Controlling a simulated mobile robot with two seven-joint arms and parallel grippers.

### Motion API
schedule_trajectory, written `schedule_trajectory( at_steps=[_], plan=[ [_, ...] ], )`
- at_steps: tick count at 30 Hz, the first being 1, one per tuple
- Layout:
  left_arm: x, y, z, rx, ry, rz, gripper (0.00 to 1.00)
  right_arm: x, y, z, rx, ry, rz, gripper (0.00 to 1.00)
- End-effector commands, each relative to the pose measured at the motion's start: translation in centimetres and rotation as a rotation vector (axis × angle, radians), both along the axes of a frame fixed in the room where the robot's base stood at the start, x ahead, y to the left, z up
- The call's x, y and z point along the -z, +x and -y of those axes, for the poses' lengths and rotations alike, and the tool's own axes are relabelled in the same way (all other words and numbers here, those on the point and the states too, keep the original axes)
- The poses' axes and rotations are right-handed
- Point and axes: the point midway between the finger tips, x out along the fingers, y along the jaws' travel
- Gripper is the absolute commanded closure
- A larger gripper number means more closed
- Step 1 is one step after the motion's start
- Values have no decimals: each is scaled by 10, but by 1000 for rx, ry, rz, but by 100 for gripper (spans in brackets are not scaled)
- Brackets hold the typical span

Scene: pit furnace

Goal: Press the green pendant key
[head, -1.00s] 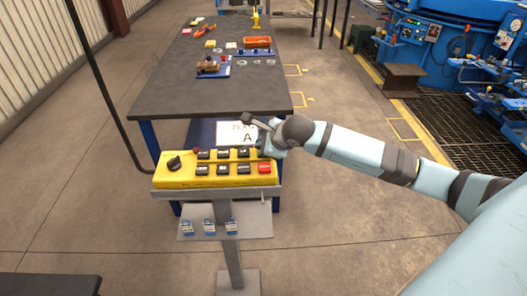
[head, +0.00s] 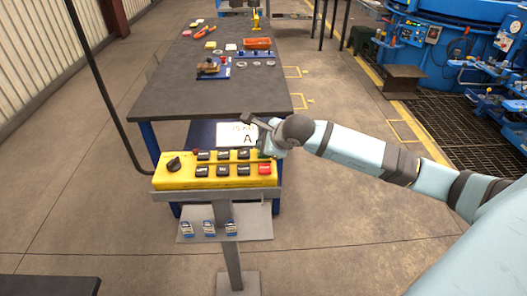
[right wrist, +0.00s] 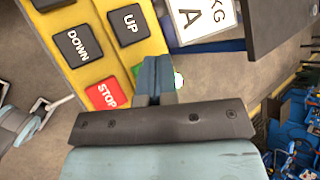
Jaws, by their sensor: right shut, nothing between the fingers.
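The yellow pendant (head: 205,182) lies on a grey stand, with black keys and a red key on its top. In the right wrist view it shows a red STOP key (right wrist: 101,94), a black UP key (right wrist: 128,25) and a black DOWN key (right wrist: 77,46). The green key (right wrist: 138,71) shows only as slivers of green beside my right gripper (right wrist: 156,64), whose fingers cover most of it. The fingers are shut and empty, over or at the key; I cannot tell whether they touch it. In the head view my right gripper (head: 265,151) is at the pendant's right back corner.
A shelf (head: 259,224) with blue-and-white items is below the pendant. A dark-topped table (head: 205,104) stands behind, with tools and trays on it. A sign marked A (head: 236,135) is just behind the pendant. A thin black pole (head: 97,80) rises at left.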

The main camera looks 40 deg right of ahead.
Motion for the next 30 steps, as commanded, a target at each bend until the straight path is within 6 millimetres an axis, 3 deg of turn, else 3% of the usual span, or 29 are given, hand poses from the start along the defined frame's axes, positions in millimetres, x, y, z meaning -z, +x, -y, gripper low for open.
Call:
schedule_trajectory(
  at_steps=[17, 30],
  plan=[
    [-5, 0, 0, 0, 0, 1, 59, -14, 0, 0, 0, 0, 1, 100],
    [-20, 0, 0, 0, -1, 2, 59, -56, 0, 0, -1, 1, 2, 100]
  ],
)
